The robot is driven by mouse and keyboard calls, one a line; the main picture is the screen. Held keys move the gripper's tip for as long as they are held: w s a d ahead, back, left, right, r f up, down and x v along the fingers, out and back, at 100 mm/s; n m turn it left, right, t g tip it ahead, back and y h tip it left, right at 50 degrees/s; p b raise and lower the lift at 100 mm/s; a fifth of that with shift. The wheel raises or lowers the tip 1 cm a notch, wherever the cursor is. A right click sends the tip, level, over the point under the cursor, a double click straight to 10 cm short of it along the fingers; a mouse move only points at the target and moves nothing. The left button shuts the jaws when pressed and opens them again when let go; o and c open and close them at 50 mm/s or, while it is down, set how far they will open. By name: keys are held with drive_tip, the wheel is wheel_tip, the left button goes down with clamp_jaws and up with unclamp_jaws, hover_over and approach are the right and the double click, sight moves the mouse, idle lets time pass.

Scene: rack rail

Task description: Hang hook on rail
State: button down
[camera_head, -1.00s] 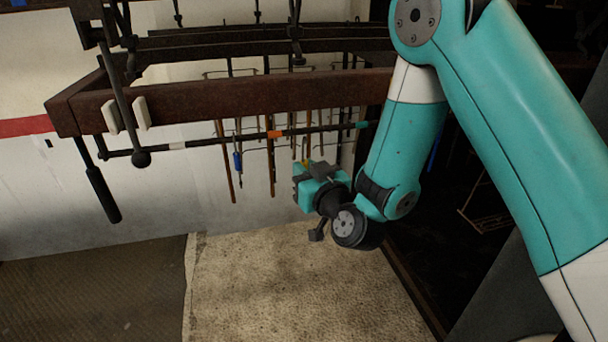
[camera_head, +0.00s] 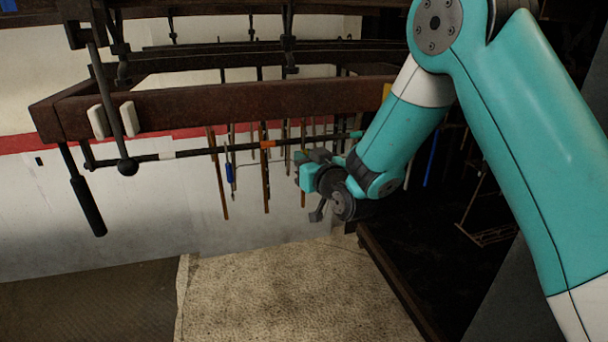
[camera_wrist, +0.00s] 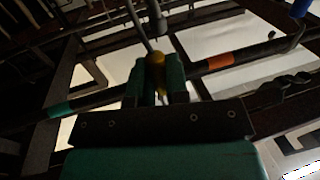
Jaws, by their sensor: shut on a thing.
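The rail is a thin dark rod (camera_head: 205,151) with white, orange and green bands, held below a brown beam. In the wrist view the rail (camera_wrist: 275,50) crosses behind my fingers, its orange band to the right and its green band to the left. My gripper (camera_head: 306,172) is just below the rail in the head view. In the wrist view my gripper (camera_wrist: 158,80) is shut on the hook's yellow part (camera_wrist: 155,76). A thin grey rod, seemingly the hook's, runs up from it. Whether the hook touches the rail, I cannot tell. The hook's tip is not clear.
The brown beam (camera_head: 230,102) runs above the rail. Several thin tools hang behind, one with a blue handle (camera_head: 229,173). A dark rod with a thick grip (camera_head: 88,206) hangs at the left. The floor mat (camera_head: 290,290) below is clear.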

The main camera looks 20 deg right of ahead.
drive_tip(key=w+f+b, duration=0.1)
drive_tip(key=b, duration=0.1)
drive_tip(key=w+d+f+b, duration=0.1)
drive_tip(key=b, duration=0.1)
drive_tip(key=shift+w+d+b, duration=0.15)
drive_tip(key=shift+w+b, duration=0.15)
drive_tip(key=shift+w, duration=0.05)
drive_tip(key=shift+f+b, duration=0.25)
drive_tip(key=shift+b, duration=0.05)
idle(0.4)
drive_tip(key=c, duration=1)
unclamp_jaws()
drive_tip(key=shift+c, duration=0.2)
drive_tip(key=b+v, duration=1.3)
drive_tip(key=v, duration=0.4)
drive_tip(key=shift+s, duration=0.2)
drive_tip(key=shift+d+r, duration=0.1)
drive_tip(key=shift+r, duration=0.05)
